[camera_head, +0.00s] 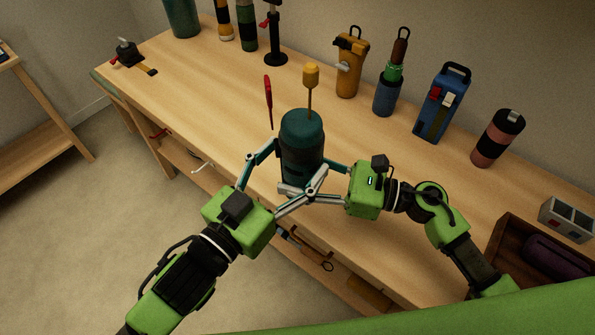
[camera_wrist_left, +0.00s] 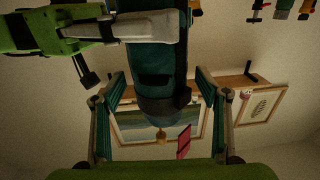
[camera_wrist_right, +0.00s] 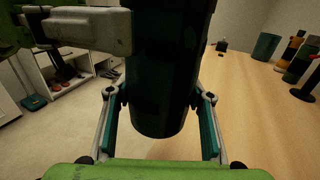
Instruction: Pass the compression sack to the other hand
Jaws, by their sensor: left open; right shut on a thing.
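The compression sack (camera_head: 302,150) is a dark teal cylinder with a rounded top, held upright above the front part of the workbench in the head view. My right gripper (camera_head: 314,178) is shut on it from the right. My left gripper (camera_head: 264,178) is open, with its fingers on either side of the sack from the left and front. In the left wrist view the sack (camera_wrist_left: 156,75) hangs between the open left fingers. In the right wrist view the sack (camera_wrist_right: 168,70) fills the space between the right fingers. Contact of the left fingers with the sack cannot be told.
The workbench (camera_head: 210,85) carries a red screwdriver (camera_head: 268,97) and a yellow-handled tool (camera_head: 311,78) behind the sack. A yellow lantern-like item (camera_head: 351,65), a blue case (camera_head: 441,103) and a pink-black bottle (camera_head: 497,138) line the back. A dark wooden box (camera_head: 510,237) stands at right.

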